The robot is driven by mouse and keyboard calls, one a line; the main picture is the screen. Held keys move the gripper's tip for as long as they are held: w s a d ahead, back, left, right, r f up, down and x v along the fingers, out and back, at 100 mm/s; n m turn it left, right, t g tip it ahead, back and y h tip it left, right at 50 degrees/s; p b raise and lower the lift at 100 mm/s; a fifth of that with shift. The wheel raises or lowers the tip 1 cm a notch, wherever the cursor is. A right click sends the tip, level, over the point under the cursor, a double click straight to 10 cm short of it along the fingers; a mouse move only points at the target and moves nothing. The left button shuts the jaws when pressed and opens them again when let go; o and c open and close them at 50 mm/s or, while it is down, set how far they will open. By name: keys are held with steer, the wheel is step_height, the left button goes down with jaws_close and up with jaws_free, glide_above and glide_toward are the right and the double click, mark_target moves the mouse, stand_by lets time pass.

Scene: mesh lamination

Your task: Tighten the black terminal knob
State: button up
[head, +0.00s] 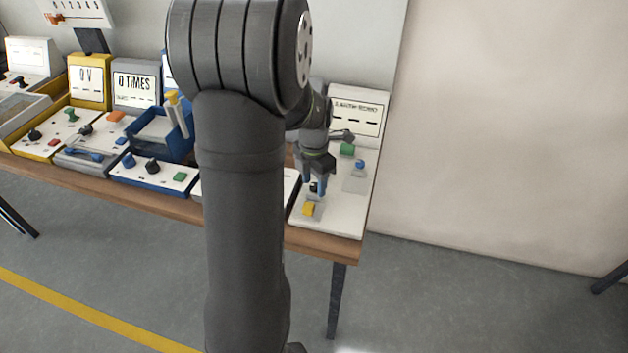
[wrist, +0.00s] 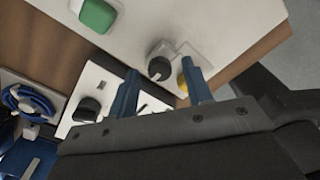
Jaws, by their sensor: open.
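The black knob (wrist: 160,68) stands on a grey plate on the white board, with a yellow block (wrist: 183,82) beside it. My gripper (wrist: 160,69) is open, with its two blue fingers apart. In the wrist view the knob shows between the fingertips; I cannot tell whether they reach down around it. In the head view my gripper (head: 316,187) points down at the front part of the right-hand board, just behind the yellow block (head: 308,209). There the knob (head: 313,188) is mostly hidden by the fingers.
The board also carries a green block (head: 347,149), a blue knob (head: 360,164) and an upright display (head: 357,112). Other stations with knobs and a blue bin (head: 160,140) stand to the left. The table edge (head: 330,244) is just in front, and a wall is at right.

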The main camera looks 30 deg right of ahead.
steer(key=c, duration=1)
